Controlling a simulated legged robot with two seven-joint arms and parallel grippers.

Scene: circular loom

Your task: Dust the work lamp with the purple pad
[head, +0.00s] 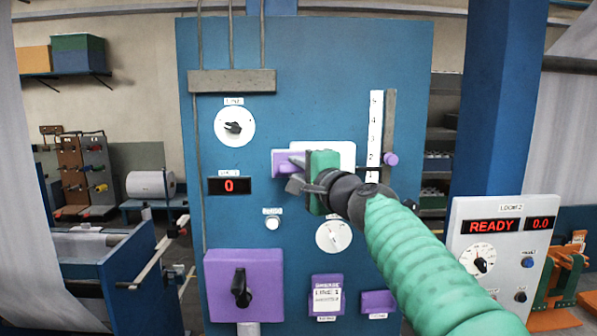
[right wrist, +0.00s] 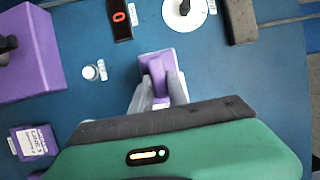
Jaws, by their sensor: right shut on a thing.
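The purple pad (right wrist: 168,61) is a small block with a raised grip. My right gripper (right wrist: 161,88) is shut on that grip, one grey finger on each side. In the head view the pad (head: 281,164) is in front of the blue panel, at the left end of a white rectangular plate (head: 330,148). My right gripper (head: 298,165) hides part of this plate. I cannot tell whether the pad touches the panel. No label clearly marks the work lamp; the white plate may be it. My left gripper is out of view.
A READY console (head: 500,250) stands at the right.

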